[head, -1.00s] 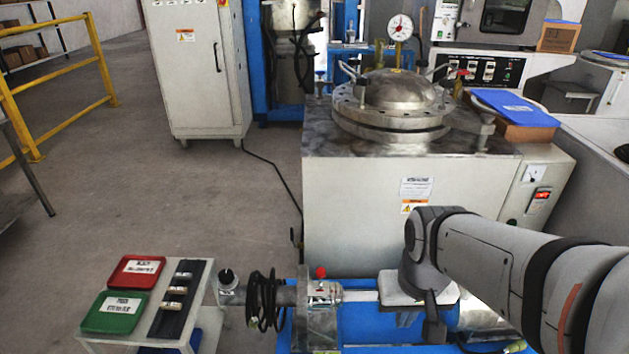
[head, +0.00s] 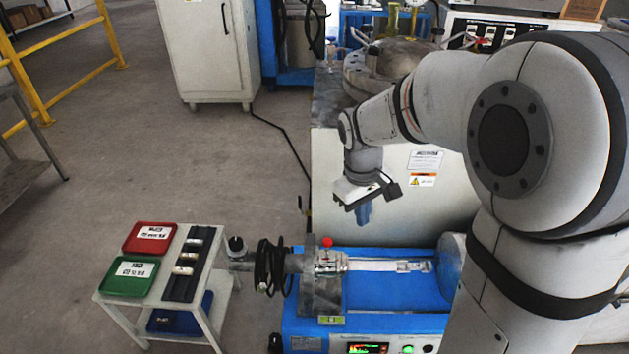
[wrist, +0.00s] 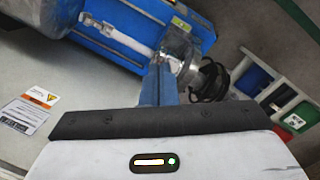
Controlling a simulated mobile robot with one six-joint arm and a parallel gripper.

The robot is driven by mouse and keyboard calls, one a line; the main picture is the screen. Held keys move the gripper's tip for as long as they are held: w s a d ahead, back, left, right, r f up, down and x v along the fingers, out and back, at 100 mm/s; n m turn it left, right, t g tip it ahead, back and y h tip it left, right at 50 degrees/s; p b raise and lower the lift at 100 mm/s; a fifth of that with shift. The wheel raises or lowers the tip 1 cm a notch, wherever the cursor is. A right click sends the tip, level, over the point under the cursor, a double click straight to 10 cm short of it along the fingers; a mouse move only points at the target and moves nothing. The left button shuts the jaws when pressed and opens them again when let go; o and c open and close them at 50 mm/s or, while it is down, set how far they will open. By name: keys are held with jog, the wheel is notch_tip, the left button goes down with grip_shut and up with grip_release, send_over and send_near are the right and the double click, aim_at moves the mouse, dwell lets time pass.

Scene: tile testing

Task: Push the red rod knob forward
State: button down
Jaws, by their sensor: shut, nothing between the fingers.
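The red rod knob (head: 327,241) sits upright on top of the metal clamp of the blue testing machine (head: 395,290), in the head view. My gripper (head: 364,216) hangs above the far side of the machine, to the right of the knob and apart from it. Its blue fingers point down and are shut with nothing between them. In the wrist view the shut fingers (wrist: 158,82) stand in front of the machine's metal clamp (wrist: 180,55). I cannot make out the knob there; the fingers may hide it.
A white cart with a red tray (head: 150,238) and a green tray (head: 128,276) stands to the left. A large pale cabinet (head: 385,185) with a pressure vessel stands behind the machine. A black coil (head: 268,266) hangs at the machine's left end. Open floor lies at the left.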

jog(key=w+a+f+n+h+p, duration=0.1)
jog(key=w+a+f+n, duration=0.1)
jog(key=w+a, duration=0.2)
jog(key=w+a+f+n+p, duration=0.1)
jog(key=w+a+f+n, duration=0.15)
jog(key=w+a, duration=0.2)
jog(key=n+h+p, duration=0.2)
jog(key=n, duration=0.3)
send_near(312, 244)
notch_tip(312, 244, down, 4)
jog(key=b, duration=0.3)
jog(key=shift+w+d+r+g, duration=0.1)
jog(key=shift+d+r+g, duration=0.1)
jog(key=shift+g, duration=0.1)
jog(key=d, duration=0.1)
jog(key=d+f+b, duration=0.1)
jog(key=d, duration=0.1)
jog(key=shift+s+d+y, duration=0.1)
jog(key=shift+s+y, duration=0.15)
jog(key=shift+y, duration=0.05)
jog(key=shift+s+d+b, duration=0.1)
jog(key=shift+d+b, duration=0.25)
jog(key=shift+d, duration=0.1)
